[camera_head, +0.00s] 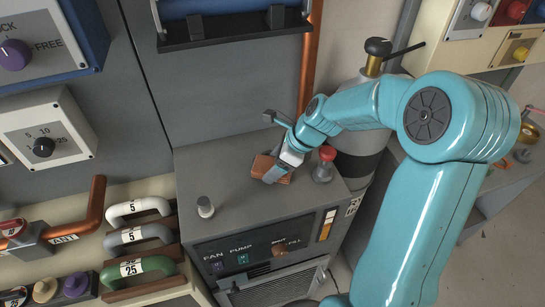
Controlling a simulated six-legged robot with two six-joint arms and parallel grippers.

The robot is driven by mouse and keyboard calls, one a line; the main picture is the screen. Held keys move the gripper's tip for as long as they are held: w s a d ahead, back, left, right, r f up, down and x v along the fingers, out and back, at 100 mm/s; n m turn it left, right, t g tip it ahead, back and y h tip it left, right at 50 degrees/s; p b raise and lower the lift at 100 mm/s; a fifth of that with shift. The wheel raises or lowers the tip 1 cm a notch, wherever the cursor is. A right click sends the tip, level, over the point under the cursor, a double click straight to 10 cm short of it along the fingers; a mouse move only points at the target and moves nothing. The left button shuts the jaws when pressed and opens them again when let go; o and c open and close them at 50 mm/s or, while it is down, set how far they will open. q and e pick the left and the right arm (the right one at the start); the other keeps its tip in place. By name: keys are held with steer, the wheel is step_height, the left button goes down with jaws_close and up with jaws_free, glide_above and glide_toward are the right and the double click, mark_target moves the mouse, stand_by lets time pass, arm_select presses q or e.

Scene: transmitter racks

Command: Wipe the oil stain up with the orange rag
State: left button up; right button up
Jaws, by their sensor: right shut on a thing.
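The orange rag (263,165) looks like a small orange-brown block on top of the grey cabinet. My right gripper (275,173) is shut on it and angled down from the upper right. The fingers and wrist cover part of the rag. The rag appears to be at the cabinet top, but I cannot tell how firmly it touches. I cannot make out the oil stain; the rag or gripper may hide it. My left gripper is not in view.
On the cabinet top (235,178), a red-capped bottle (324,168) stands just right of the gripper, and a small pale-topped cylinder (205,207) near the front left. A gas cylinder (362,155) and a copper pipe (309,65) stand behind.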

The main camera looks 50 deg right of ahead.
mark_target(261, 151)
steer(key=shift+s+p, duration=0.15)
steer(key=shift+p, duration=0.15)
steer(key=shift+w+d+r+p, duration=0.1)
steer(key=shift+w+d+p, duration=0.1)
steer(key=shift+w+p, duration=0.25)
steer(key=shift+w+d+p, duration=0.35)
steer(key=shift+w+d, duration=0.05)
steer(key=shift+w, duration=0.3)
steer(key=shift+w+d+p, duration=0.35)
steer(key=shift+w, duration=0.3)
steer(key=shift+w+d+p, duration=0.35)
steer(key=shift+w+p, duration=0.15)
steer(key=shift+w, duration=0.15)
steer(key=shift+w+d+p, duration=0.3)
steer(key=shift+w+p, duration=0.15)
steer(key=shift+w, duration=0.15)
steer(key=shift+w+d+f, duration=0.2)
steer(key=shift+w+d, duration=0.05)
steer(key=shift+w, duration=0.15)
step_height(261, 151, up, 6)
steer(key=p, duration=0.6)
steer(key=shift+w+p, duration=0.1)
steer(key=shift+p, duration=0.2)
